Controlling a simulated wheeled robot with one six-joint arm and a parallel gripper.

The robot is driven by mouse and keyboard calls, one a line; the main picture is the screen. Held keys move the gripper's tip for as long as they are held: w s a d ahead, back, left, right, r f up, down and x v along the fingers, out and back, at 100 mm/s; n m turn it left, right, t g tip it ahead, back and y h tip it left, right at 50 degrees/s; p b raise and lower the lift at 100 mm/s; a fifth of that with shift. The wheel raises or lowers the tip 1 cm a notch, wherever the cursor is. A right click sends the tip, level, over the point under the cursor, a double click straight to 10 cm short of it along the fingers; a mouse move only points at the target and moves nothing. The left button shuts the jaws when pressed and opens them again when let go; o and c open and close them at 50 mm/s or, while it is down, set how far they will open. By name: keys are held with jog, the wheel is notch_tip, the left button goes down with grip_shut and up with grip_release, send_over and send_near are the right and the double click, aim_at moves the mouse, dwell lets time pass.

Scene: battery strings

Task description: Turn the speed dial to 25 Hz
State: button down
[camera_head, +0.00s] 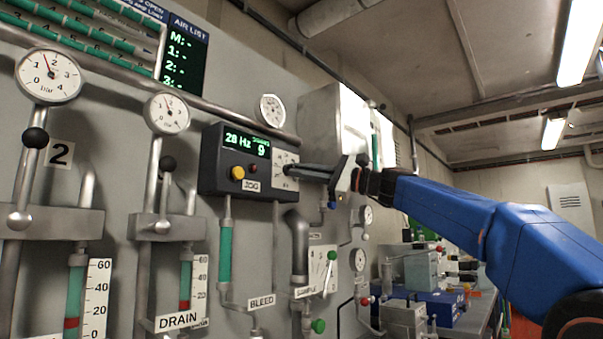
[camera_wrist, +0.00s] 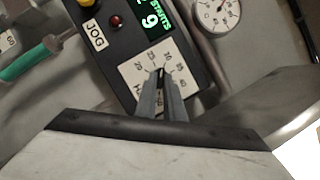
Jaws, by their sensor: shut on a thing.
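The speed dial's white scale plate (camera_head: 283,158) is on the right part of the dark control box (camera_head: 210,160). The box's green display (camera_head: 246,143) reads 28 Hz and STARTS 9. In the wrist view the scale plate (camera_wrist: 135,72) shows numbers around its edge, tilted in the picture. My gripper (camera_head: 290,170) reaches in from the right. In the wrist view my gripper's two fingers (camera_wrist: 163,75) are close together over the middle of the plate, shut on the dial knob. The fingers hide the knob and its pointer.
A round gauge (camera_head: 271,110) is just above the box. Pipes and a BLEED label (camera_head: 261,302) are below. A grey cabinet (camera_head: 335,120) stands right of it.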

jog(key=n+g, duration=0.1)
jog(key=n, duration=0.2)
jog(key=n+h, duration=0.1)
jog(key=n, duration=0.1)
jog(key=shift+w+r+n+g, duration=0.15)
jog(key=shift+n+g, duration=0.25)
dwell(0.3)
jog(key=c, duration=1.9)
grip_release()
jog(key=shift+d, duration=0.1)
jog(key=shift+o, duration=0.2)
jog(key=v, duration=1.7)
jog(key=shift+d+r, duration=0.2)
jog(key=shift+r, duration=0.1)
